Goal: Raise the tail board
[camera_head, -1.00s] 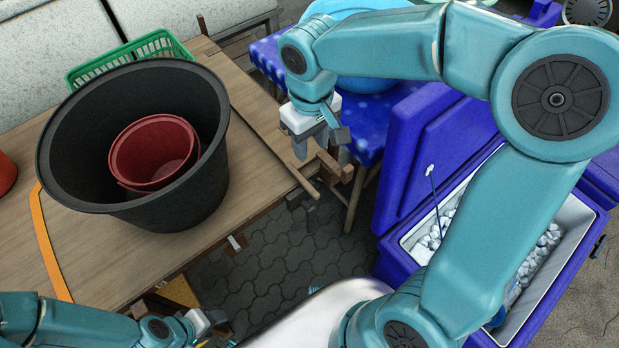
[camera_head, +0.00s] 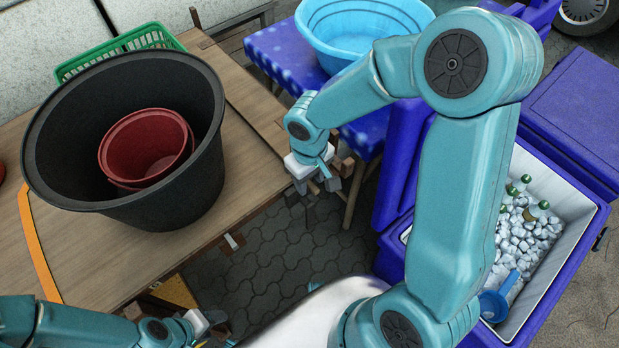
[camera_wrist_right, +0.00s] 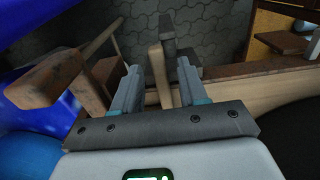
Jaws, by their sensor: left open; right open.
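A wooden flatbed (camera_head: 245,175) fills the left of the head view. At its right end a narrow wooden board (camera_head: 245,100) lies beyond a dark seam; it looks like the tail board, lying flat. My right gripper (camera_head: 322,182) is at the near corner of that end, pointing down and open. In the right wrist view, a pale wooden bar (camera_wrist_right: 157,75) shows between the open fingers of the right gripper (camera_wrist_right: 157,85); I cannot tell whether they touch it. My left gripper (camera_head: 212,322) is low at the bottom left, open and empty, partly cut off.
A black tub (camera_head: 200,190) with a red bucket (camera_head: 145,145) inside stands on the flatbed, beside a green basket (camera_head: 150,38). A blue table (camera_head: 275,50) holds a light-blue basin (camera_head: 365,25). A blue cooler (camera_head: 545,310) with ice stands right. Paving (camera_head: 270,265) is open between.

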